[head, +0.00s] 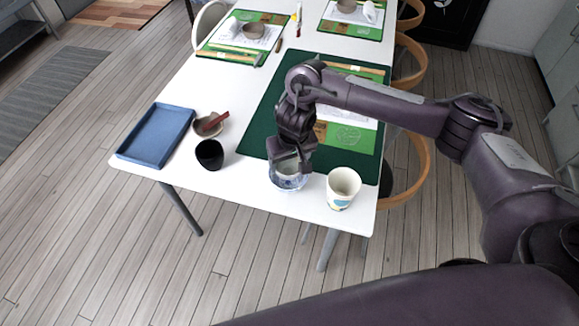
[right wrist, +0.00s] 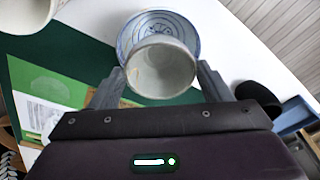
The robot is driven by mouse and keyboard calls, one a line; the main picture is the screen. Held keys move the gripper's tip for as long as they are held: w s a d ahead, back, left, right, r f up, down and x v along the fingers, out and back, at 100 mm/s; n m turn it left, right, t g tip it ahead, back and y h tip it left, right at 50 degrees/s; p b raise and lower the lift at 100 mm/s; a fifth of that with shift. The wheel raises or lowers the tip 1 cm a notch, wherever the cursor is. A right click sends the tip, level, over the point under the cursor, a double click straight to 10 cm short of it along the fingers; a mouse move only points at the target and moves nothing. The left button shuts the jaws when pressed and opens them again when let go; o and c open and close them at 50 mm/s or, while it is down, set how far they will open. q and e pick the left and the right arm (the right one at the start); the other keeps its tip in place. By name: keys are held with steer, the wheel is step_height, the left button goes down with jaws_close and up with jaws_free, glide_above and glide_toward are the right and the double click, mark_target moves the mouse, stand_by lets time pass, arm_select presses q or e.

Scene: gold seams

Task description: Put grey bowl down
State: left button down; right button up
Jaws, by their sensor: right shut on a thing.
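My right gripper (right wrist: 162,75) is shut on a small round grey bowl (right wrist: 163,70), with one finger on each side of it. The bowl's open mouth faces the wrist camera. A white dish with blue rings (right wrist: 135,35) shows just behind the grey bowl in the right wrist view. I cannot tell whether the two touch. In the head view my right gripper (head: 289,166) points down over the front of the table, and the blue-and-white dish (head: 289,182) shows under it. The grey bowl is mostly hidden there. My left gripper is not in view.
A patterned cream cup (head: 342,189) stands close on the right. A black cup (head: 209,154), a bowl with a red-brown tool (head: 208,124) and a blue tray (head: 157,135) are on the left. A dark green mat (head: 258,140) lies behind. White table (head: 240,187) shows bare between the cups.

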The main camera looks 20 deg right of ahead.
mark_target(290, 167)
step_height(290, 167, down, 2)
steer(key=shift+f, duration=0.55)
steer(key=o, duration=1.1)
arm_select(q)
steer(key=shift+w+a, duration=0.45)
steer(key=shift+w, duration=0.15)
arm_select(e)
steer(key=shift+r, duration=0.25)
arm_select(q)
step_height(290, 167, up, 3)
steer(key=p, duration=0.3)
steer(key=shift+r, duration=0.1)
arm_select(e)
steer(key=r, duration=0.4)
steer(key=s+r, duration=0.1)
steer(key=r, duration=0.6)
steer(key=shift+s+d+r, duration=0.15)
steer(key=shift+s+r, duration=0.2)
steer(key=shift+s, duration=0.05)
